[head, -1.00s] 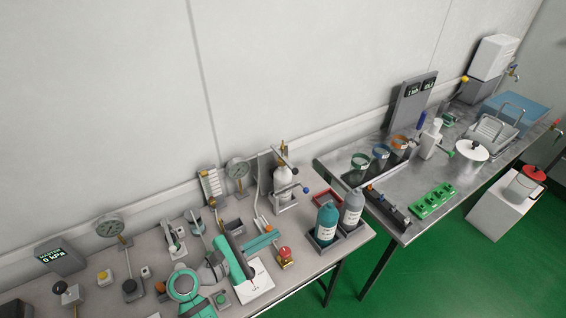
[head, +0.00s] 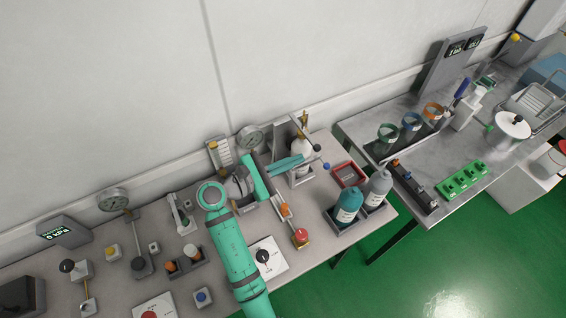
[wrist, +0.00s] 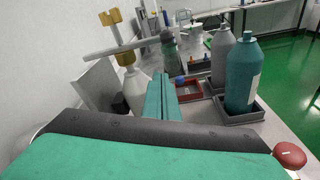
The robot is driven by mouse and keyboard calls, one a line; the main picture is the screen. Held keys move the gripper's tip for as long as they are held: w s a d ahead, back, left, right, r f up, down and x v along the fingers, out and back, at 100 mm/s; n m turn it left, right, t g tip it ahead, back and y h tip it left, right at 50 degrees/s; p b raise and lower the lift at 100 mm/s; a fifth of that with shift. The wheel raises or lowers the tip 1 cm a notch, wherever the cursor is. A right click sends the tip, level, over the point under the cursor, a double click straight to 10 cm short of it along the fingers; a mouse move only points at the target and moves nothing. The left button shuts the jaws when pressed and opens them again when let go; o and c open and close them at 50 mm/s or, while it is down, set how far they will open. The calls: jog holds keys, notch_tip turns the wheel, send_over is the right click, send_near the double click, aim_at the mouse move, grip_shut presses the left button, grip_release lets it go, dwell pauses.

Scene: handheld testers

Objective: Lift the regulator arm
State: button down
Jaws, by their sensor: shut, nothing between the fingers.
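The white bottle (head: 301,147) stands at the back of the near bench with a brass regulator (head: 304,122) on top. In the wrist view the regulator (wrist: 124,52) shows a gold knob and a light grey arm (wrist: 107,50) sticking out sideways, roughly level. A dark ball tips a bar near it in the head view. My gripper (head: 300,160) has teal fingers shut together and empty, pointing at the bottle from the left. In the wrist view my gripper (wrist: 160,80) lies just right of the bottle, below the arm's right part. Whether they touch is unclear.
Teal (head: 349,205) and grey (head: 377,187) bottles stand in trays to the right, by a red tray (head: 348,174). A red mushroom button (head: 300,236) sits in front. Gauges (head: 250,137) line the wall. A second bench (head: 400,107) stands right.

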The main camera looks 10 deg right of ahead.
aim_at(304, 133)
jog(key=d+r, duration=0.1)
jog(key=d, duration=0.1)
jog(key=d+r, duration=0.1)
jog(key=r, duration=0.1)
jog(key=shift+d, duration=0.4)
